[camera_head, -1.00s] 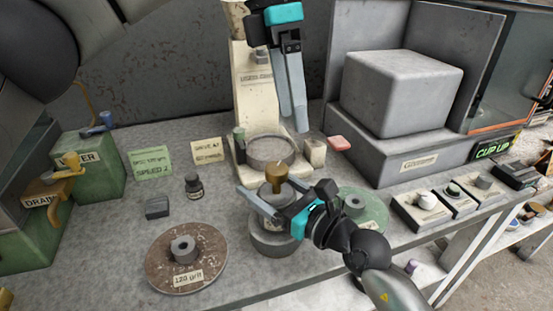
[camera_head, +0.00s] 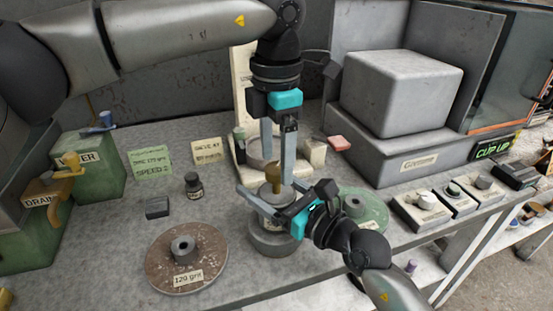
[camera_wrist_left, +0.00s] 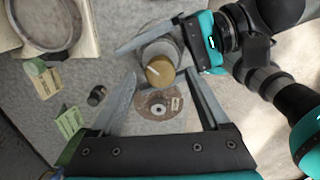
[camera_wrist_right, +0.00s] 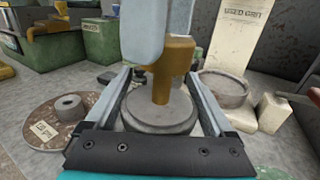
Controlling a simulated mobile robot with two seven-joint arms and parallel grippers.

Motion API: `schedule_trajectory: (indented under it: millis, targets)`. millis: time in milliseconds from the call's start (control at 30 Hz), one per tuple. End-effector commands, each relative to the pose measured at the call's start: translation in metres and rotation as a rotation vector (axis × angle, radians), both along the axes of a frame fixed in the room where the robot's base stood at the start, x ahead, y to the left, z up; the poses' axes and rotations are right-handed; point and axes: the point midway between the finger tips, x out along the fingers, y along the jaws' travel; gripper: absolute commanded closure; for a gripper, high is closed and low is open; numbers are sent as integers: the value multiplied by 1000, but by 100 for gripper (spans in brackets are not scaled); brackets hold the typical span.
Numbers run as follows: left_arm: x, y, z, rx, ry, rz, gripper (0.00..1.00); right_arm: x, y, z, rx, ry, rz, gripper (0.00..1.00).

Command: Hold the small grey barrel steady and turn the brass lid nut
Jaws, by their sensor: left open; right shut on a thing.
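The small grey barrel (camera_head: 268,212) stands upright on a round grey base (camera_head: 272,240) at the front middle of the bench. Its brass lid nut (camera_head: 273,178) sits on top and also shows in the left wrist view (camera_wrist_left: 160,71). My right gripper (camera_head: 262,198) is shut on the barrel from the right, one finger along each side. My left gripper (camera_head: 277,172) points down from above, open, its fingertips on either side of the brass nut in the head view. In the left wrist view the nut lies beyond the open fingertips. In the right wrist view a left finger hides part of the nut.
A brown disc marked 120 grit (camera_head: 188,258) lies to the left and a green disc (camera_head: 362,208) to the right. A cream stand (camera_head: 242,75) with a round pan is behind. A small dark bottle (camera_head: 194,186) stands left of the barrel.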

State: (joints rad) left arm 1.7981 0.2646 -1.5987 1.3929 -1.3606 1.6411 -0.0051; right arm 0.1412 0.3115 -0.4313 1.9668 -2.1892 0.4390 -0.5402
Motion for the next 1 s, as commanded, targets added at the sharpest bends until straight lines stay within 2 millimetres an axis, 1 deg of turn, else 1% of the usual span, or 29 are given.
schedule_trajectory:
  millis: [33, 133, 400, 467, 1000]
  targets:
    - [0, 0, -4, -1, 0, 0, 21, 0, 0, 1, 1, -1, 0, 61]
    - [0, 0, -9, 0, 0, 0, 21, 0, 0, 1, 1, -1, 0, 61]
    - [0, 0, -10, -1, 0, 0, 21, 0, 0, 1, 1, -1, 0, 61]
    - [0, 0, -10, -1, 0, 0, 26, 0, 0, 1, 1, -1, 0, 61]
    - [0, 0, -10, 0, -1, 0, 87, 0, 0, 1, 1, -1, 0, 61]
